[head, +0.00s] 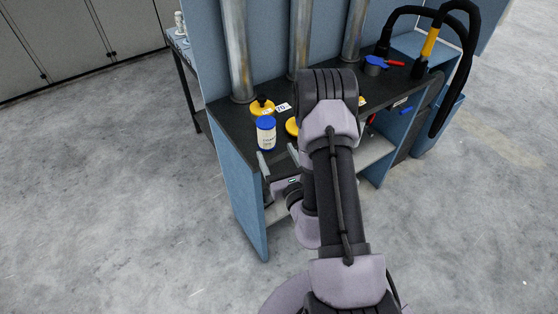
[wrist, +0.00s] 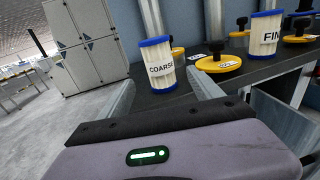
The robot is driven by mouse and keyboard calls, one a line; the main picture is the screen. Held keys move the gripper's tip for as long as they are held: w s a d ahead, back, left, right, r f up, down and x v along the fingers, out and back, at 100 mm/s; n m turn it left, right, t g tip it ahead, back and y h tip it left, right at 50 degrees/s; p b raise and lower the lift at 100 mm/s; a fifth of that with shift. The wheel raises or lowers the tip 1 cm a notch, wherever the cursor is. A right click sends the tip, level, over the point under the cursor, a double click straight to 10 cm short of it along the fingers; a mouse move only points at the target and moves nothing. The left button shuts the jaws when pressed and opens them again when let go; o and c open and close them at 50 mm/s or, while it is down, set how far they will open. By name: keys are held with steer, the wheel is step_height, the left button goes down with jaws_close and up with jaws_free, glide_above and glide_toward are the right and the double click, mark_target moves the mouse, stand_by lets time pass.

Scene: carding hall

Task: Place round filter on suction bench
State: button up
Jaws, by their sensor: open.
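A round white filter (head: 266,134) with blue end rims stands upright near the front left corner of the dark-topped bench (head: 226,112). In the wrist view this filter (wrist: 160,69) reads COARSE. My gripper (head: 275,150) is open and empty at the bench's front edge, its fingers pointing at the filter. In the wrist view the two fingertips (wrist: 160,82) frame the filter's lower part; I cannot tell whether they reach around it. A second white and blue filter (wrist: 264,40), its label partly cut off as FIN, stands farther right. My arm hides it in the head view.
Yellow discs with black knobs, one of them (head: 262,106) at the back left, lie on the bench with small white tags. Metal pipes (head: 237,50) rise behind. Grey cabinets (wrist: 85,42) stand beyond.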

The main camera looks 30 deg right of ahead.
steer(key=s+a+r+n+y, duration=0.1)
steer(key=a+r+n+y, duration=1)
steer(key=a+r+y, duration=0.65)
steer(key=s+a+r+n+g+y, duration=0.3)
steer(key=s+a+n+g, duration=0.55)
steer(key=a, duration=0.25)
steer(key=s+a+f+n+g+h, duration=0.2)
steer(key=s+n+g+h, duration=0.1)
steer(key=s+n+g, duration=0.3)
steer(key=s+a+f+n+g+h, duration=0.2)
steer(key=s+n+g+h, duration=0.15)
steer(key=s, duration=0.55)
steer(key=w+d+r+n+t+h, duration=0.1)
steer(key=d+n+t+h, duration=0.1)
steer(key=d, duration=0.4)
steer(key=w+d+r+n+t+h, duration=0.1)
steer(key=d+r+n+t+h, duration=0.1)
steer(key=d+t+h, duration=0.2)
steer(key=d+h, duration=0.2)
steer(key=d, duration=0.1)
steer(key=shift+w+n+h+b, duration=0.3)
steer(key=shift+w+n+b, duration=0.05)
steer(key=shift+n, duration=0.05)
